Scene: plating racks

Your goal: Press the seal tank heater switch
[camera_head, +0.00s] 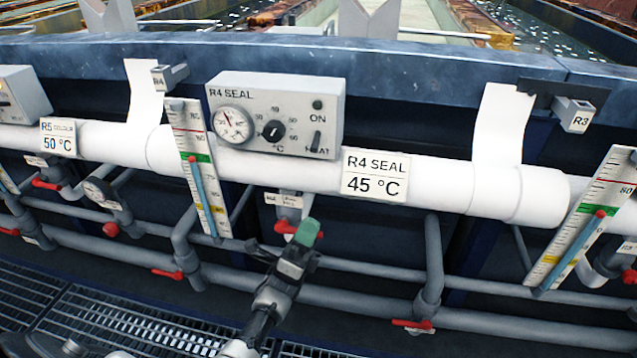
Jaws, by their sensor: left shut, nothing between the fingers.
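The grey R4 SEAL control box (285,88) sits on the white pipe in the middle. Its heater switch (316,140) is a small dark lever above the HEAT label at the box's lower right. I cannot tell which way the lever is set. The ON lamp (317,104) above it looks dark green. My left gripper (308,232) reaches up from the bottom, shut and empty, with its green tip in the picture below the box and pipe, apart from the switch. My right gripper is not in view.
A round gauge (233,124) and a black knob (272,130) are on the same box. A thermometer strip (199,170) stands left of it, and an R4 SEAL 45 °C sign (375,175) hangs at right. Grey pipes with red valve handles (167,273) run below.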

